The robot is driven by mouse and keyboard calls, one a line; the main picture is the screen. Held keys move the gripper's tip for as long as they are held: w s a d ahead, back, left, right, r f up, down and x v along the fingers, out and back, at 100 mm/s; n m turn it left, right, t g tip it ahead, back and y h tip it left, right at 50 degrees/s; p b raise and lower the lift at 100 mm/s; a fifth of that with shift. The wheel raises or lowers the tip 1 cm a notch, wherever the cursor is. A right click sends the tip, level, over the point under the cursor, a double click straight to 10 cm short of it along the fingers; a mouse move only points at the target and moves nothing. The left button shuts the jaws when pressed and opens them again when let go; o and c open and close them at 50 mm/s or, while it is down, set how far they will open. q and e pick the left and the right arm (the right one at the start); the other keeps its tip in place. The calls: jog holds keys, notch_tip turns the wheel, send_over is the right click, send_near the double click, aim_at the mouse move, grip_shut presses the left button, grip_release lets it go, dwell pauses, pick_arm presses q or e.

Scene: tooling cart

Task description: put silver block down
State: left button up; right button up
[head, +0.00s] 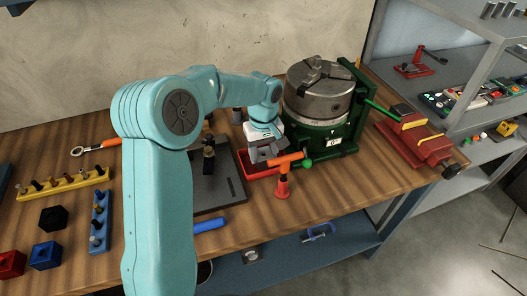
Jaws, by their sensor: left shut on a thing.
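My left gripper (265,150) is at the end of the teal arm, over the red tray (259,173) on the wooden bench. It is shut on the silver block, a small grey shape at the fingertips that is hard to tell from the grey fingers. Whether the block touches the tray is unclear. The orange-handled tool (283,182) stands just in front of the gripper and partly covers the tray. My right gripper is not in view.
A green rotary table with a grey chuck (320,90) stands right behind the gripper. A dark plate (215,182) lies left of the tray. A red vise (418,145) sits at the bench's right end. A blue-handled tool (210,225) lies near the front edge.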

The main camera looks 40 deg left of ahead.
aim_at(263, 156)
pick_arm(q)
jog(key=o, duration=1.2)
jog(key=shift+f, duration=0.15)
jog(key=shift+o, duration=0.2)
jog(key=shift+r, duration=0.4)
notch_tip(263, 156, up, 12)
jog(key=shift+f+p, duration=0.15)
jog(key=shift+p, duration=0.15)
